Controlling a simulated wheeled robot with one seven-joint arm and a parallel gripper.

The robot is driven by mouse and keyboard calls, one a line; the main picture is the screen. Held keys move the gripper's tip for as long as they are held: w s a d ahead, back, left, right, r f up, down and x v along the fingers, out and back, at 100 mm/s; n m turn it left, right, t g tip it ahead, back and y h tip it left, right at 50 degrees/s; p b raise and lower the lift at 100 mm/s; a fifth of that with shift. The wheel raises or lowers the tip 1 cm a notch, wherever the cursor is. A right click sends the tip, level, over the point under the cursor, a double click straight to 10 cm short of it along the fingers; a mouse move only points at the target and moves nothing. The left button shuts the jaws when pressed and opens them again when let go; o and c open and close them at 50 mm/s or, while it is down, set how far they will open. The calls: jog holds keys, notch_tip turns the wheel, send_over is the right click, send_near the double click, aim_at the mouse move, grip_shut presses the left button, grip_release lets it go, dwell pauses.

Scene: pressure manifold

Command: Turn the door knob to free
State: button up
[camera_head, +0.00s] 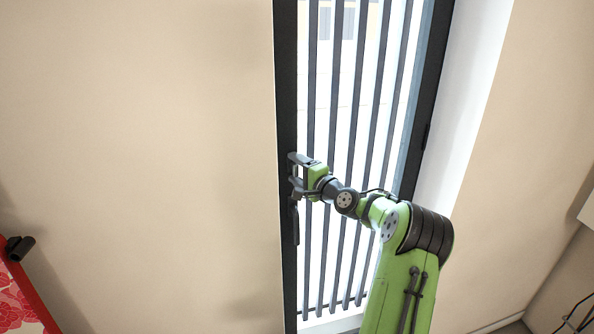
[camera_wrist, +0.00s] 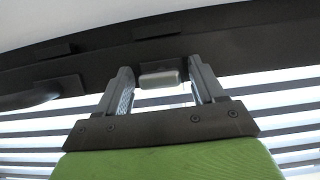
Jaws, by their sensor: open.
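A small grey knob (camera_wrist: 162,78) sits on the dark door frame in the wrist view. My gripper (camera_wrist: 161,70) is open, with one finger on each side of the knob. A gap shows between the knob and each finger, so the jaws do not grip it. In the head view my gripper (camera_head: 294,171) is at the dark left upright (camera_head: 286,110) of the barred door. The knob cannot be made out there, as the gripper is in the way. The knob's turned position cannot be told.
A dark lever handle (camera_wrist: 38,97) is left of the gripper in the wrist view; it also shows below the gripper in the head view (camera_head: 296,224). Dark bars (camera_head: 333,90) cross the bright pane. A plain beige wall (camera_head: 140,150) lies left of the door. A red-edged object (camera_head: 25,295) stands at the lower left.

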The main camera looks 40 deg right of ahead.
jog(key=s+a+b, duration=0.1)
jog(key=s+b, duration=0.1)
jog(key=s, duration=1.3)
jog(key=shift+s, duration=0.35)
